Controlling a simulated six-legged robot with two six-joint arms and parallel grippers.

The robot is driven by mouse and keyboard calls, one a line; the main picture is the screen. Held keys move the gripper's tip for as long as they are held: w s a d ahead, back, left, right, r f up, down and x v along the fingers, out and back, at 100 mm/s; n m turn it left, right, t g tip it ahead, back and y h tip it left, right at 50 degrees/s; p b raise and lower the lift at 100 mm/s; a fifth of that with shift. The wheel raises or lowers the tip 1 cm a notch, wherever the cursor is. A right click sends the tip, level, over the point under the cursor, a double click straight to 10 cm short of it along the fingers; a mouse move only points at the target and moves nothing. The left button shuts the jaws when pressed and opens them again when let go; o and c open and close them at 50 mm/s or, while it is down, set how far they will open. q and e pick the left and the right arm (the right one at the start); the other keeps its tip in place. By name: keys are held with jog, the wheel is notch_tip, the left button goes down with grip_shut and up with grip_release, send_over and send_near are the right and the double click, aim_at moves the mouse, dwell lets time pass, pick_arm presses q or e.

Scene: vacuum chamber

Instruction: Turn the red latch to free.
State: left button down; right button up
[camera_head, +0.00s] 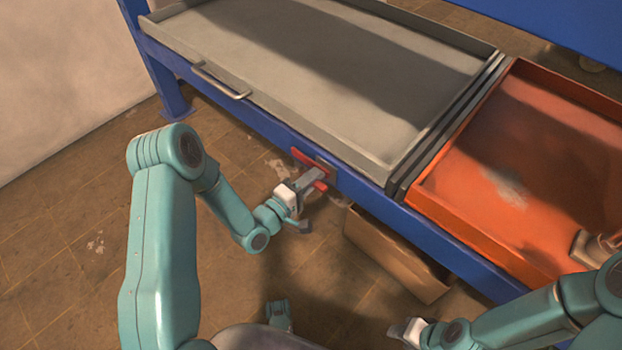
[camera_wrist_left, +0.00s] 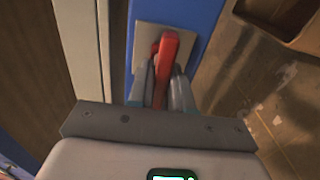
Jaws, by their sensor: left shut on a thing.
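The red latch (camera_head: 303,156) is on a grey plate on the front of the blue frame rail, below the grey tray. It also shows in the left wrist view (camera_wrist_left: 168,50), as a red bar in front of the plate (camera_wrist_left: 148,40). My left gripper (camera_head: 315,180) is at the latch, with its fingers on both sides of the red bar in the left wrist view (camera_wrist_left: 164,92). It is shut on the latch. Part of the latch is hidden by the fingers. My right gripper (camera_head: 412,330) is low at the bottom of the head view, away from the latch; its fingers are not clear.
The grey tray (camera_head: 215,82) with a metal handle (camera_head: 222,82) lies on the blue frame (camera_head: 262,125). An orange tray (camera_head: 462,222) is beside it on the right. A brown box (camera_head: 392,258) stands on the floor under the frame. The tiled floor at the left is clear.

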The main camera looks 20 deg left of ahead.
pick_arm(q)
jog(key=shift+d, duration=0.1)
jog(key=c, duration=1.1)
grip_release()
jog(key=p+v, duration=0.3)
jog(key=v, duration=1.3)
jog(key=shift+s, duration=0.2)
